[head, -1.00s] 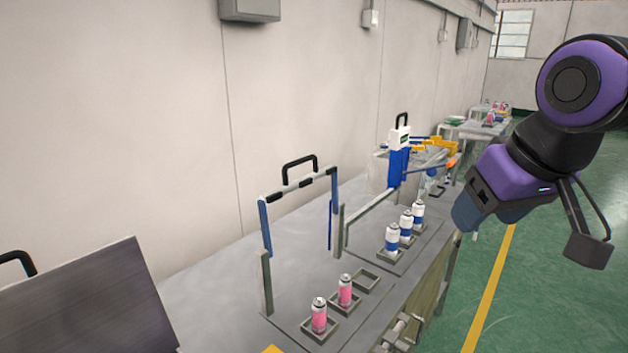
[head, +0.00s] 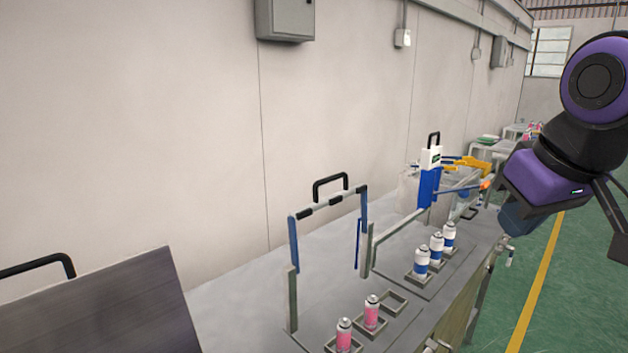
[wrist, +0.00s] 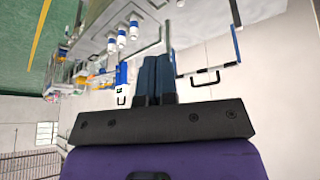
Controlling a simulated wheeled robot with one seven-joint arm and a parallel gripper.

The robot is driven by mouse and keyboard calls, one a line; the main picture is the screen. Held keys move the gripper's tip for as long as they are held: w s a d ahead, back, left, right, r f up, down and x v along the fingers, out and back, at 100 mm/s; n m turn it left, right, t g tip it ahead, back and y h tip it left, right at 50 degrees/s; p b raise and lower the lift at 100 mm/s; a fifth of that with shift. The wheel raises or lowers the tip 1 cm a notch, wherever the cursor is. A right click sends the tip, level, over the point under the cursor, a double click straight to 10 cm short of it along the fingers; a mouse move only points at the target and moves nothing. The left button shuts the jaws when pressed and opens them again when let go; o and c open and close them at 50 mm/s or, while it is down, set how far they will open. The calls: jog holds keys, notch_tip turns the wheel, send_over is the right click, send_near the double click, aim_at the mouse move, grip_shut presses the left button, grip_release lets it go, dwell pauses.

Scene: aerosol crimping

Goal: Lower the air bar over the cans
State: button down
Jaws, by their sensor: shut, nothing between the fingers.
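The raised air bar (head: 331,200) is a grey bar with black pads and a black loop handle, carried on two blue arms above grey posts. It also shows upside down in the wrist view (wrist: 222,67). Two pink cans stand upright in front of it, one nearer (head: 344,336) and one farther (head: 371,312); a third holder (head: 393,302) is empty. My gripper's dark blue fingers (wrist: 155,62) are together with nothing between them. In the head view my gripper (head: 518,218) hangs at the right, apart from the air bar.
Several blue-and-white cans (head: 436,248) stand farther along the bench beside another grey frame (head: 400,232). A blue-and-white unit with a black handle (head: 429,180) stands behind them. A dark panel (head: 100,310) is at the lower left. Green floor (head: 575,280) is open on the right.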

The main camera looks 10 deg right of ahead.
jog(key=w+a+r+n+g, duration=0.1)
jog(key=w+a+r+n, duration=0.3)
jog(key=w, duration=0.4)
jog(key=w+a+r+n+g+h, duration=0.1)
jog(key=w+a+r+n, duration=0.3)
jog(key=w, duration=0.3)
jog(key=w+a+r+n+g, duration=0.1)
jog(key=w+a+r+n, duration=0.2)
jog(key=w+n, duration=0.35)
jog(key=w+a+f+n+g, duration=0.1)
jog(key=w+a+f+n, duration=0.2)
jog(key=w, duration=0.7)
jog(key=w+a+f+n+g+h, duration=0.1)
jog(key=w+a+f+n+g, duration=0.1)
jog(key=w+a+n, duration=0.6)
jog(key=shift+w+a+f+g+h, duration=0.3)
jog(key=shift+w+a+f, duration=0.5)
jog(key=shift+w+a, duration=1)
jog(key=shift+s+a+n, duration=0.25)
jog(key=shift+s+a, duration=0.1)
jog(key=shift+s, duration=0.1)
jog(key=s+d+f, duration=0.3)
jog(key=d+f, duration=0.2)
jog(key=f, duration=0.5)
jog(key=shift+s+d+f, duration=0.15)
jog(key=shift+s+f, duration=0.2)
jog(key=shift+s, duration=0.05)
